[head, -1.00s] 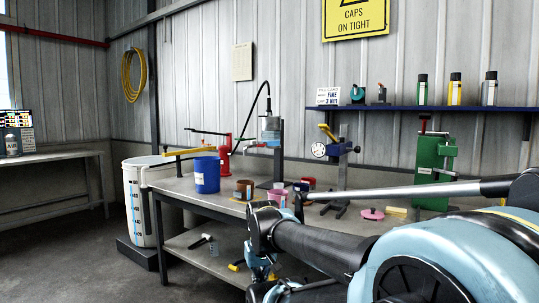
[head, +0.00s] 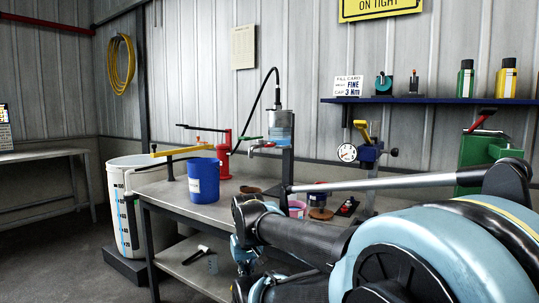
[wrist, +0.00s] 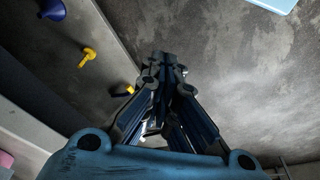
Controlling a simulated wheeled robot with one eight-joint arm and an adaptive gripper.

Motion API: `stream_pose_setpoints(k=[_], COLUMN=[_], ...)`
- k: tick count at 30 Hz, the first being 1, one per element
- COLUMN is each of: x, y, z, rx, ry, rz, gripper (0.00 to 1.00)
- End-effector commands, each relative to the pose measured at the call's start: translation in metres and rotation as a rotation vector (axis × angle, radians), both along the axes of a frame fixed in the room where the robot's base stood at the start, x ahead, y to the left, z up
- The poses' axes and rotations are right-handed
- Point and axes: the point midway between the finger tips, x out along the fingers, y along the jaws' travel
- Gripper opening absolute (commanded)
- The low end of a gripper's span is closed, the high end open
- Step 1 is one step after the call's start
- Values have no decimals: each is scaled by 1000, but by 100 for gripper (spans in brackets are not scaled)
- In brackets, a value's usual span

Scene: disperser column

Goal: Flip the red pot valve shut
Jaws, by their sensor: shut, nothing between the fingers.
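My gripper (wrist: 167,60) is shut and empty in the wrist view, pointing down over the grey floor, apart from the pot and tap. In the head view my arm hides the bench's front right.
A blue bucket (head: 204,180) and a yellow-handled lever (head: 183,150) stand on the bench (head: 160,190). A white drum (head: 121,215) is at the left. A blue funnel (wrist: 53,9) and a yellow tool (wrist: 87,57) lie in the wrist view. Floor at the left is clear.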

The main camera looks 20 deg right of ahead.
Motion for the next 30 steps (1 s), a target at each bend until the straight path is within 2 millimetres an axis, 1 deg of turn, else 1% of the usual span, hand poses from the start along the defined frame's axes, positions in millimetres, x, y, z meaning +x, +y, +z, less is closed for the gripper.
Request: stream_pose_setpoints(k=[9, 11, 14, 17, 20, 23, 26, 30], x=[0, -7, -2, 13, 35, 61, 90, 133], y=[0, 0, 3, 9, 12, 13, 10, -3], z=[0, 6, 14, 30, 52, 76, 100, 133], rx=[0, 6, 40, 111, 210, 323, 436, 595], ry=[0, -10, -7, 5, 23, 44, 71, 112], rz=[-1, -11, -68, -189, -354, -532, -707, -942], gripper=[0, 0, 0, 0, 0, 0, 0, 0])
